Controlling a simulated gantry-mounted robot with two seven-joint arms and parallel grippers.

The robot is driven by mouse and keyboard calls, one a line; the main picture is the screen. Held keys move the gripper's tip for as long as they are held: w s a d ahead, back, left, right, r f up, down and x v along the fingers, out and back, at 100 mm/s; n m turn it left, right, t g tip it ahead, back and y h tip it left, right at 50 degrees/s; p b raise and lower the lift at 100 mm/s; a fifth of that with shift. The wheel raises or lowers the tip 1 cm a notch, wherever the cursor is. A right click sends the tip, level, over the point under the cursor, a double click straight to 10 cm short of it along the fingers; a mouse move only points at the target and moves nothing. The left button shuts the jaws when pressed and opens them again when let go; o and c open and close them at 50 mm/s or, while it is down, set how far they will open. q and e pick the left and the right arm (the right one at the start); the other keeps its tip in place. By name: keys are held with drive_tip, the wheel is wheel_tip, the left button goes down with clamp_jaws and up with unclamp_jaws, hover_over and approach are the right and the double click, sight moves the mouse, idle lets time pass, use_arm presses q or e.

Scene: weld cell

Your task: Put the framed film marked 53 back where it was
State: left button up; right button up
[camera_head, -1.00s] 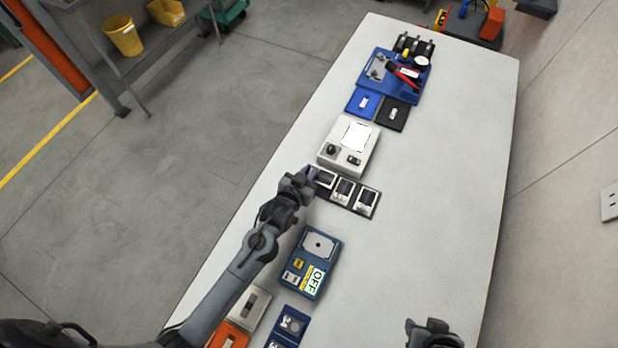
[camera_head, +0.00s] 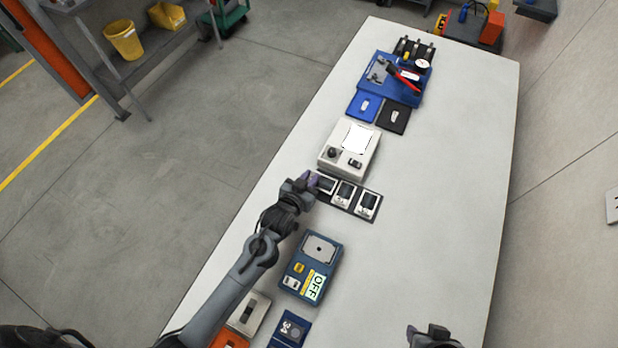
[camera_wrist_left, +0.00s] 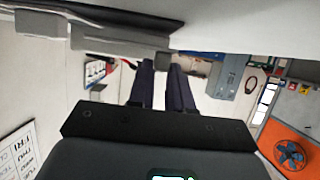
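Three framed films stand in a dark rack (camera_head: 336,199) near the left edge of the bench: a left one (camera_head: 326,184), a middle one (camera_head: 345,193) and a right one (camera_head: 367,204). Their numbers are too small to read, so I cannot tell which is 53. My left gripper (camera_head: 308,182) is just left of the left film, at the rack's end.
A pale box with a lit white panel (camera_head: 357,137) stands just behind the rack. A blue device with an OFF label (camera_head: 297,265) is in front of it. Blue and black pads (camera_head: 393,116) and a blue tray (camera_head: 380,74) lie farther back. The bench's right side is clear.

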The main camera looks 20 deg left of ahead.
use_arm(q)
drive_tip(key=o, duration=0.3)
drive_tip(key=shift+s+a+f, duration=0.15)
drive_tip(key=shift+f, duration=0.45)
use_arm(e)
drive_tip(key=shift+f, duration=0.15)
use_arm(q)
drive_tip(key=shift+o, duration=0.2)
drive_tip(key=shift+r, duration=0.2)
drive_tip(key=s+r+g, duration=0.1)
drive_tip(key=s, duration=0.5)
drive_tip(key=s+a+r+g+p, duration=0.1)
drive_tip(key=s+r+g, duration=0.1)
drive_tip(key=s, duration=0.3)
drive_tip(key=s+r+g, duration=0.1)
drive_tip(key=s+g, duration=0.1)
drive_tip(key=s, duration=0.4)
drive_tip(key=shift+s+a+r+m, duration=0.25)
drive_tip(key=shift+s+r+m, duration=0.1)
drive_tip(key=shift+r+m, duration=0.05)
drive_tip(key=s+a+r+g, duration=0.1)
drive_tip(key=s+a+g, duration=0.1)
drive_tip(key=s+g, duration=0.3)
drive_tip(key=s, duration=0.4)
drive_tip(key=shift+s+a+m+y, duration=0.25)
drive_tip(key=shift+s+m+y, duration=0.05)
drive_tip(key=shift+s, duration=0.1)
use_arm(e)
drive_tip(key=shift+r, duration=0.75)
